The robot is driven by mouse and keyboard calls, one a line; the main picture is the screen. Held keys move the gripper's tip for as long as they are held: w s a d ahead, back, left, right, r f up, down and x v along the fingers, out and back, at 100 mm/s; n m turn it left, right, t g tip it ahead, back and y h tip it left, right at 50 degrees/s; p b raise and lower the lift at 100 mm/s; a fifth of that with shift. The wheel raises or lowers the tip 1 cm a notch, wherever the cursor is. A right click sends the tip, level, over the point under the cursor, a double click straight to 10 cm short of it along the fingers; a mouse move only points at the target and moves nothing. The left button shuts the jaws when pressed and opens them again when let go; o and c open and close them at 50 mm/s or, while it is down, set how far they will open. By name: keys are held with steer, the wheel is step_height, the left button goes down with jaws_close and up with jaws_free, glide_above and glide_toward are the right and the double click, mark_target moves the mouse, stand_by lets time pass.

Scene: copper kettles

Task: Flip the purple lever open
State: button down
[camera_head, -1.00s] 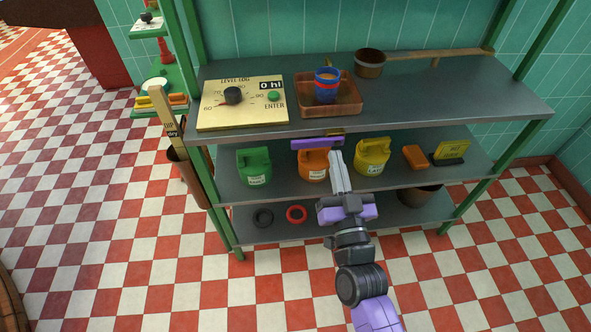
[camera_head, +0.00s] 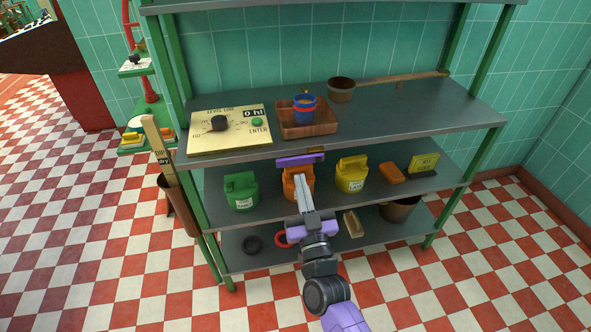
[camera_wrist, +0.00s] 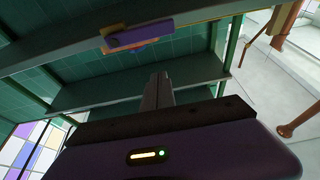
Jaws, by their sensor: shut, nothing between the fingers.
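The purple lever (camera_head: 300,160) is a flat bar lying roughly level along the front edge of the upper grey shelf, with a brass mount (camera_head: 315,150) at its right end. In the wrist view the lever (camera_wrist: 140,35) is at the top, left of centre, with a yellow part behind it. My gripper (camera_head: 299,178) is shut and empty. The wrist view shows the closed fingers (camera_wrist: 161,77) apart from the lever.
The upper shelf holds a yellow dial panel (camera_head: 205,140), a brown tray (camera_head: 322,131) with a blue cup, and a copper pot (camera_head: 341,90). Shelf edges lie close to my fingers.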

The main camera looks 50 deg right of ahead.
step_height(320, 180, up, 4)
steer(key=p, duration=0.2)
glide_above(293, 164)
steer(key=s+a, duration=0.1)
steer(key=f, duration=0.2)
steer(key=f+b, duration=0.1)
steer(key=shift+s+a+f, duration=0.25)
steer(key=shift+s+f, duration=0.05)
steer(key=shift+f, duration=0.65)
steer(key=shift+f, duration=0.1)
